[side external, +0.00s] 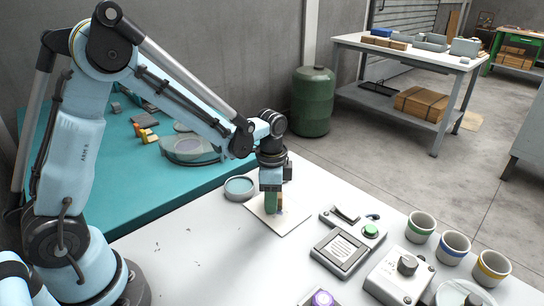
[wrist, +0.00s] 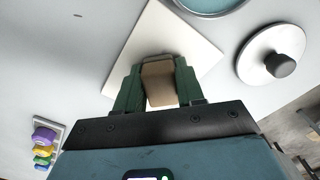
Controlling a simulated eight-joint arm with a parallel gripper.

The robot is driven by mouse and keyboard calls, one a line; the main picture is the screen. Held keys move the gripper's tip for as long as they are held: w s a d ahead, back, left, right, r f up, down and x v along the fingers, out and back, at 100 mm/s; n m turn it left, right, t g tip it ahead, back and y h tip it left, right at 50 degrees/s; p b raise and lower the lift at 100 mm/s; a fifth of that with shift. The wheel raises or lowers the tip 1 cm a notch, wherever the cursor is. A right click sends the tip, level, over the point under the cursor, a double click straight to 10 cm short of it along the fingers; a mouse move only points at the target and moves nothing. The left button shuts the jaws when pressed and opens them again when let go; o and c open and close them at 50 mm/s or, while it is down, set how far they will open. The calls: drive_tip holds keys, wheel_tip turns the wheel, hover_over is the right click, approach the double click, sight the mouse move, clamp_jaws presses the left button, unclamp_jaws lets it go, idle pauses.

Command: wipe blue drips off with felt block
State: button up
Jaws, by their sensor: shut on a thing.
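My gripper (side external: 272,203) has green fingers and points down over a white square plate (side external: 296,217) on the white table. In the wrist view, my gripper (wrist: 158,88) is shut on a tan felt block (wrist: 158,72), with one finger on each side. The block is at or just above the plate (wrist: 147,30); I cannot tell whether it touches. A small bluish patch shows by the block's foot in the side view, too small to make out. Other blue drips cannot be seen; the block and fingers hide part of the plate.
A round dish with a blue-grey inside (side external: 239,187) stands left of the plate. A grey device with a green button (side external: 370,231), a knob box (side external: 400,273) and banded cups (side external: 453,247) stand to the right. The table's front left is mostly clear.

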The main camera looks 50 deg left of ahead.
drive_tip(key=shift+d+r, duration=0.1)
drive_tip(key=shift+d, duration=2.65)
wheel_tip(320, 180, up, 8)
drive_tip(key=w+d+r+n, duration=0.2)
drive_tip(key=w+d+n, duration=0.1)
drive_tip(key=d+n, duration=0.3)
drive_tip(key=n, duration=0.3)
hover_over(303, 193)
wheel_tip(303, 193, down, 7)
drive_tip(key=shift+r, duration=0.15)
drive_tip(key=shift+f, duration=2.05)
drive_tip(key=shift+f, duration=0.2)
